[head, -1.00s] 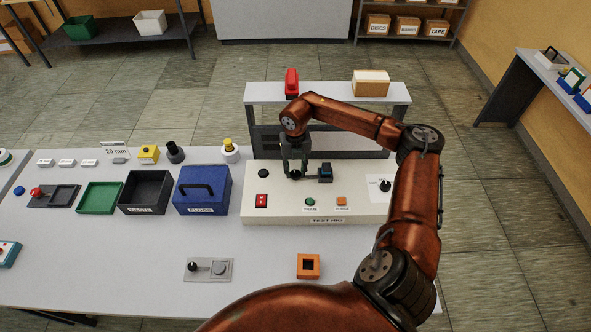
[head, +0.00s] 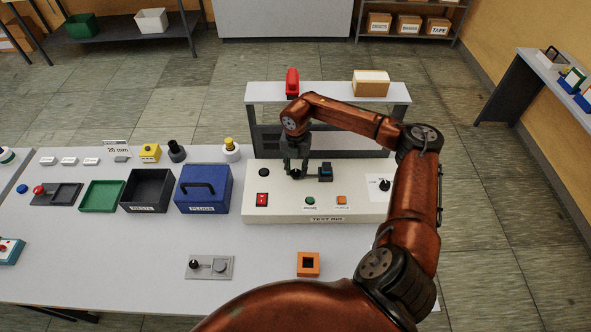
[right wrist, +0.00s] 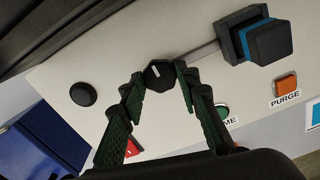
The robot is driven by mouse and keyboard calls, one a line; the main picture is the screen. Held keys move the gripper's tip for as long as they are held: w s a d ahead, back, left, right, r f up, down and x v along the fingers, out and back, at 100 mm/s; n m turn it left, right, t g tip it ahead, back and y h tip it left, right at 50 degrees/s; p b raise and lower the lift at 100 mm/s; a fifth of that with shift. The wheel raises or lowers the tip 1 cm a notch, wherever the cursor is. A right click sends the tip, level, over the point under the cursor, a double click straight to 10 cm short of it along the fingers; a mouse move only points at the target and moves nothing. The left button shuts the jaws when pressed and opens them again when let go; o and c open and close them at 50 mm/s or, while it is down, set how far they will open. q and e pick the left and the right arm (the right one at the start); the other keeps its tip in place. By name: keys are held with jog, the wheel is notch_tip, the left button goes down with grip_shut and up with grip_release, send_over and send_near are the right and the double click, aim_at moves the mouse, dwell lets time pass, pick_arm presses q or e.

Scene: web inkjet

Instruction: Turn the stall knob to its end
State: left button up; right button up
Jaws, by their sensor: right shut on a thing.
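A black round knob with a white pointer line (right wrist: 158,74) sits on the sloped pale face of the test rig (head: 277,206). In the head view this knob (head: 296,175) is partly covered by my right gripper (head: 296,168). In the right wrist view the two green-black fingertips of the right gripper (right wrist: 159,82) are shut around the knob, one on each side. No label for this knob is readable. A second black knob (head: 385,185) stands on a white plate at the rig's right end. My left gripper is not in view.
A black block with a blue band (right wrist: 260,40) on a metal rod stands close to the gripper. A black button (right wrist: 83,93), a green button (head: 310,200) and an orange button (head: 342,200) are on the rig. A raised shelf (head: 330,92) stands behind.

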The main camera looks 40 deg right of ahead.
aim_at(296, 172)
jog(key=shift+w+d+r, duration=0.1)
jog(key=shift+w+r, duration=0.15)
jog(key=o, duration=1.1)
jog(key=shift+s+f, duration=0.1)
jog(key=shift+f, duration=0.05)
jog(key=shift+o, duration=0.2)
notch_tip(296, 172, up, 12)
